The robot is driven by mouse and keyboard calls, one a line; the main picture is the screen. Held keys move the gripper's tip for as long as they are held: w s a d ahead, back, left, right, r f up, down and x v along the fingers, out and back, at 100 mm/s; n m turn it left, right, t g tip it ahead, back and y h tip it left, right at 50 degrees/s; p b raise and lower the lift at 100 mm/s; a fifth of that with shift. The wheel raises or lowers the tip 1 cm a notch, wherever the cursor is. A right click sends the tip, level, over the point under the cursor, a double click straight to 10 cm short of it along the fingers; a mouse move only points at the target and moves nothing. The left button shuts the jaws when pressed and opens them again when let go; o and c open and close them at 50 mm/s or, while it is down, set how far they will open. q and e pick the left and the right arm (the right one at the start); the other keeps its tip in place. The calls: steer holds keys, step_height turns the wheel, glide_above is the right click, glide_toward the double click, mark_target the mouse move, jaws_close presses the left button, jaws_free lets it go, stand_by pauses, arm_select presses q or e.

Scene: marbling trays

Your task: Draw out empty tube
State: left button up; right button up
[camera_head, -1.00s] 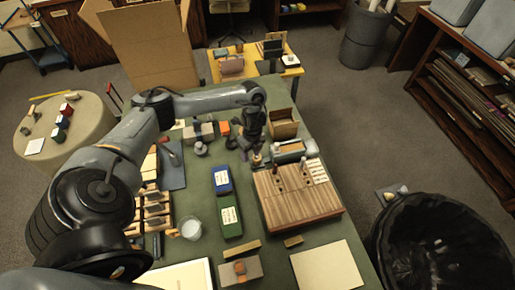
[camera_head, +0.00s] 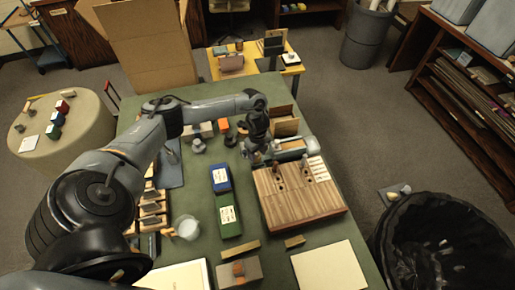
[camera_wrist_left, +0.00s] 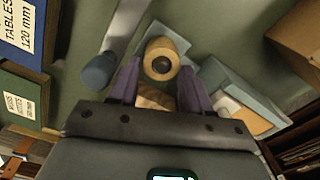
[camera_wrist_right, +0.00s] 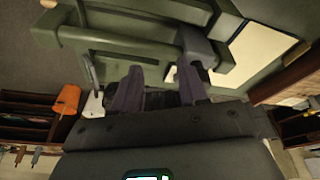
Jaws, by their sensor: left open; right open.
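My left gripper (camera_head: 262,150) hangs over the green table, just behind the wooden block with holes (camera_head: 300,205). In the left wrist view its two dark fingers (camera_wrist_left: 160,80) are apart. A round tan piece with a dark centre (camera_wrist_left: 160,58) shows between and just beyond the fingertips. More tan wood (camera_wrist_left: 155,98) shows between the fingers; I cannot tell whether it is the same piece. No clearly empty tube can be made out. Several dark pegs stand in the block. My right gripper (camera_wrist_right: 158,88) is open and empty in the right wrist view; the head view does not show it.
A pale blue tray (camera_wrist_left: 240,95) lies right of the left fingers, and a blue-grey rounded handle (camera_wrist_left: 98,70) left of them. Blue (camera_head: 221,179) and green (camera_head: 228,221) boxes stand left of the block. A black-lined bin (camera_head: 440,240) stands at the right.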

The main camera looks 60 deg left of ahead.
arm_select(q)
steer(key=shift+f, duration=0.6)
jaws_close()
